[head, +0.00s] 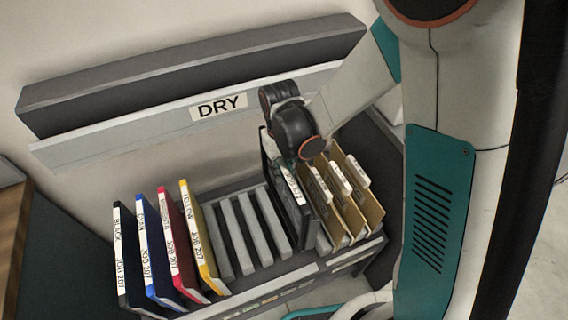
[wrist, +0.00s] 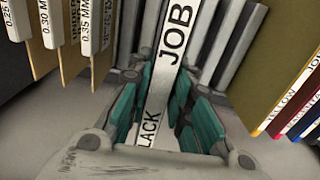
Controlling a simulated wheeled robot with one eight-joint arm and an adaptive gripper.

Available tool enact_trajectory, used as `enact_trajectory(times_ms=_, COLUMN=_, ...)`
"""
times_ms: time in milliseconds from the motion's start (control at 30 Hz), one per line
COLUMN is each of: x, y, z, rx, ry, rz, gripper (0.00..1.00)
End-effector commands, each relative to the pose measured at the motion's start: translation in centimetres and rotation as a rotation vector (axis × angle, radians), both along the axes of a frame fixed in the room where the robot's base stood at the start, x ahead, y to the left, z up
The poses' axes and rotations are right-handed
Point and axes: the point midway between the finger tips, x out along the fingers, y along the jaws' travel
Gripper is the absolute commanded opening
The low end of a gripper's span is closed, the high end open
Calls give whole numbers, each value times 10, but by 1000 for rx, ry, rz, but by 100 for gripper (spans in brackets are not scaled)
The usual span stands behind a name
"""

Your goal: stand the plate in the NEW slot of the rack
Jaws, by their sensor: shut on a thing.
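My gripper (wrist: 166,78) is shut on a dark plate (head: 296,217) with a white edge label. In the wrist view the label on the plate (wrist: 158,98) reads "JOB" and "LACK", partly cut off, between the teal finger pads. The plate stands about upright at the rack (head: 265,276), between the empty grey slots and the tan dividers. Its lower edge is down among the rack's dividers; I cannot tell whether it rests on the bottom. The fingertips are mostly hidden in the head view. The small labels on the rack's front rail are too small to read, so I cannot pick out NEW.
Black (head: 131,262), blue (head: 157,255), red (head: 180,245) and yellow (head: 203,240) plates stand at the rack's left. Tan dividers (head: 354,205) with white tabs stand close right of the held plate. A grey ledge marked DRY (head: 219,105) is on the wall behind.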

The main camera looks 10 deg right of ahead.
Motion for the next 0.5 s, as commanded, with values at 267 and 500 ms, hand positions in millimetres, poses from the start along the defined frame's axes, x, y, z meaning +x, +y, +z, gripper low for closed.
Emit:
enact_trajectory(times_ms=267, x=1, y=0, z=-25, rx=0, ry=0, rz=-1, gripper=0)
enact_trajectory(times_ms=500, x=1, y=0, z=-47, rx=0, ry=0, rz=-1, gripper=0)
